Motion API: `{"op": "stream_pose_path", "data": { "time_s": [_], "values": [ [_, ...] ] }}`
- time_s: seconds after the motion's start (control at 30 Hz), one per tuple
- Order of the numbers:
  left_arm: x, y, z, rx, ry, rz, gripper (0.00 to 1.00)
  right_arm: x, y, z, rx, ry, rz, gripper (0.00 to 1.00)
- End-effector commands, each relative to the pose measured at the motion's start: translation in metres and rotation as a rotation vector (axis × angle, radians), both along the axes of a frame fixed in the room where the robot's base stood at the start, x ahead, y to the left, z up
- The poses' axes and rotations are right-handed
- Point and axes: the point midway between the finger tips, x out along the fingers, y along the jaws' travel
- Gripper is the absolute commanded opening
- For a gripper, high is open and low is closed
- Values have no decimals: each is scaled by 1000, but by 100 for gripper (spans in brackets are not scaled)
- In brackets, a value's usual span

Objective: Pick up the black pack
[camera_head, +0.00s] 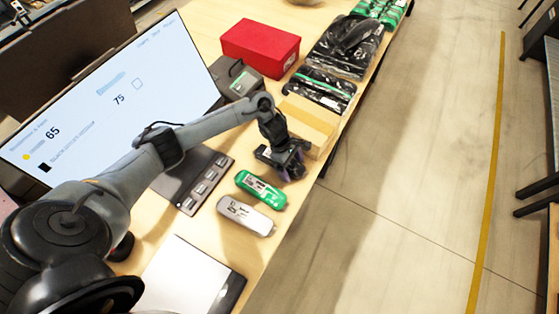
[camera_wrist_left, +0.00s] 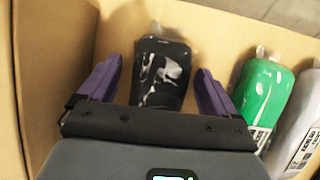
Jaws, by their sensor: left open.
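The black pack (camera_wrist_left: 161,75) lies on the wooden table in the left wrist view, a small glossy black pouch with pale reflections. In the head view I cannot make it out beneath my gripper. My left gripper (camera_head: 286,168) points down at the table near its right edge. In the left wrist view its two purple fingers (camera_wrist_left: 158,72) are open, one on each side of the pack, with gaps. My right gripper is not in view.
A green pack (camera_head: 261,189) and a grey-white pack (camera_head: 246,215) lie beside the gripper. A cardboard box (camera_head: 312,120) stands close behind it. A red box (camera_head: 260,46), several black packs (camera_head: 318,90) and a monitor (camera_head: 125,95) are farther off.

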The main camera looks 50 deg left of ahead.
Motion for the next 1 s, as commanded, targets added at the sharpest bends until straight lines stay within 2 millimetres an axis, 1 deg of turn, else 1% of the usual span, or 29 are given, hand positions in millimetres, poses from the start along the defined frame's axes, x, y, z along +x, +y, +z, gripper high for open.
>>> {"op": "stream_pose_path", "data": {
  "time_s": [0.13,0.17,0.5,0.53,0.87,1.0],
  "values": [
    [0,0,-1,0,0,-1,92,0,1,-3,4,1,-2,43],
    [0,0,-1,0,0,-1,88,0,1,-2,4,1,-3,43],
    [0,0,-1,0,0,0,36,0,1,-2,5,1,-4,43],
    [0,0,-1,0,0,0,35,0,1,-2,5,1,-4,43],
    [0,0,1,-1,0,1,35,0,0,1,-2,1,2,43],
    [1,0,10,0,-4,-1,35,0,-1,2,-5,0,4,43]
  ]
}}
